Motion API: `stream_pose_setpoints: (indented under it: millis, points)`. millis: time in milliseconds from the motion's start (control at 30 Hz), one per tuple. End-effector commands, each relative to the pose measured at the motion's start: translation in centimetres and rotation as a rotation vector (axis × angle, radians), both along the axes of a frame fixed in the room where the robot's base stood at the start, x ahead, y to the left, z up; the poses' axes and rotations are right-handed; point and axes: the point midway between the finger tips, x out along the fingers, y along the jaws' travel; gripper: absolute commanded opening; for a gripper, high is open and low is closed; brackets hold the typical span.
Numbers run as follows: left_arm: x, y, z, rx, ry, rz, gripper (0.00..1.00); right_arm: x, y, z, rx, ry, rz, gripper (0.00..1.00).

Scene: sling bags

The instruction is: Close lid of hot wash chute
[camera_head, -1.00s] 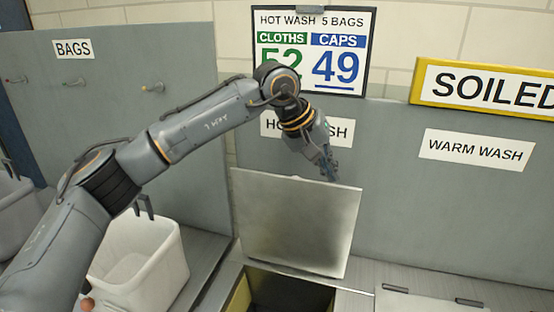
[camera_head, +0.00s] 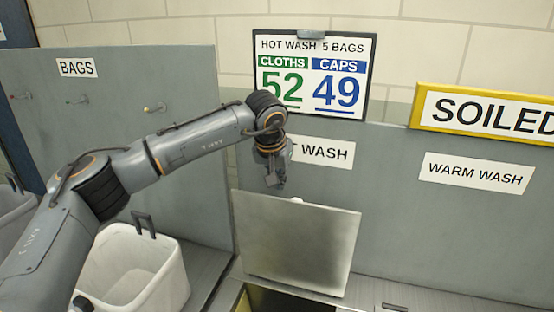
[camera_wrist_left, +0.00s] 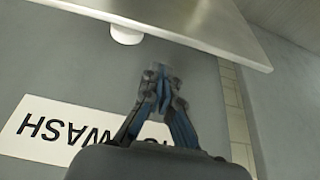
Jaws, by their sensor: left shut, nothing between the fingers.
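The hot wash chute's lid (camera_head: 297,243) is a grey metal plate standing raised and leaning back, above the dark chute opening (camera_head: 290,302) with its yellowish inner wall. A small pale round knob or tab (camera_head: 297,200) shows at the lid's top edge. My left gripper (camera_head: 276,184) is shut and empty just above the lid's upper left edge, in front of the HOT WASH label (camera_head: 325,152), partly covering it. In the left wrist view the shut blue fingers (camera_wrist_left: 160,88) point toward the lid's edge (camera_wrist_left: 190,25) and pale tab (camera_wrist_left: 126,35), apart from them. My right gripper is out of view.
A white bin (camera_head: 135,272) stands at lower left under my left arm. A grey panel with hooks and a BAGS label (camera_head: 77,68) is behind it. A WARM WASH label (camera_head: 476,173) and SOILED sign (camera_head: 490,112) are at right. A count board (camera_head: 313,75) hangs above.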

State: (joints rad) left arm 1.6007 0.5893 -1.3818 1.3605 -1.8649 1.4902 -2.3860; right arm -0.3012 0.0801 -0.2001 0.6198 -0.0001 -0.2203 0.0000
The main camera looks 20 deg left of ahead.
Motion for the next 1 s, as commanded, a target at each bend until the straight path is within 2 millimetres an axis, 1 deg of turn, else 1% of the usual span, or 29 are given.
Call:
stream_pose_setpoints:
  millis: [33, 200, 367, 767, 867, 1000]
  points:
    - [-0.6, 0.1, 0.4, -0.001, -0.003, 0.0, 0.0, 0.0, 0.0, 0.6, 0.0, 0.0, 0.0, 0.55]
    - [-2.2, 0.1, 0.3, 0.0, -0.004, 0.0, 0.0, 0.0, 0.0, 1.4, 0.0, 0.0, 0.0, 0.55]
    - [-3.0, 0.1, 0.1, -0.001, -0.003, 0.002, 0.0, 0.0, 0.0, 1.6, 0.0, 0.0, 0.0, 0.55]
    - [-3.2, 0.0, 0.0, -0.002, -0.004, 0.002, 0.0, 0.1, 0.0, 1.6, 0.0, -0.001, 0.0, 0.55]
    - [-3.2, 0.0, -0.1, -0.002, -0.008, 0.002, 0.0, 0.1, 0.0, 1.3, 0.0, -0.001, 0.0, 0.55]
    - [-3.2, 0.0, -0.4, -0.002, -0.03, 0.001, 0.0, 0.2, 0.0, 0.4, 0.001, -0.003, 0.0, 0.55]
